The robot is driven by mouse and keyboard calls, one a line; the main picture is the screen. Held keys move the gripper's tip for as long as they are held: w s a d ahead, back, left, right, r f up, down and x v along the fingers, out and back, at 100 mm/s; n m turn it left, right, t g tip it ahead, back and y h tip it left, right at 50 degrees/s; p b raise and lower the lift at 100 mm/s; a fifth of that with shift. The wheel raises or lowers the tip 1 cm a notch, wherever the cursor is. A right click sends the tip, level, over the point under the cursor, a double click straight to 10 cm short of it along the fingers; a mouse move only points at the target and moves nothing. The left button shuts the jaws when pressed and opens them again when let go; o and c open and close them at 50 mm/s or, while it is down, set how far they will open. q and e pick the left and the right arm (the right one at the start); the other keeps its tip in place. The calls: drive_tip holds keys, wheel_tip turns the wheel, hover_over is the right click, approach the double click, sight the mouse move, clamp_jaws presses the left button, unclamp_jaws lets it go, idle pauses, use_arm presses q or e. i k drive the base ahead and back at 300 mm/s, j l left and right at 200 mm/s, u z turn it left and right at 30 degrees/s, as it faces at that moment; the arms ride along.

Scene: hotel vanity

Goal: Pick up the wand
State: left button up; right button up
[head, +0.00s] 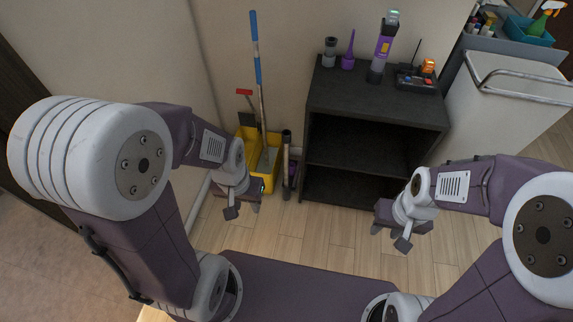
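A slim dark grey and black tube, which looks like the wand (287,160), stands upright on the floor between the yellow bucket and the black cabinet. A purple piece shows near its lower end. My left gripper (243,210) is in front of the yellow bucket, to the left of the tube and apart from it. Its fingers look apart, with nothing between them. My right gripper (389,238) is in front of the cabinet's right side, over the floor. Its fingers also look apart and empty.
A black open-shelf cabinet (377,97) carries a purple and grey handheld vacuum (382,50), a purple nozzle (348,52), a grey cylinder (329,52) and a dark device (416,80). A yellow bucket (270,181) holds long-handled tools. A white bin (507,105) stands right. Wooden floor is clear in front.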

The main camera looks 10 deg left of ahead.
sight(285, 134)
drive_tip(key=i+l+u, duration=0.15)
drive_tip(key=i+l, duration=0.9)
drive_tip(key=i, duration=0.05)
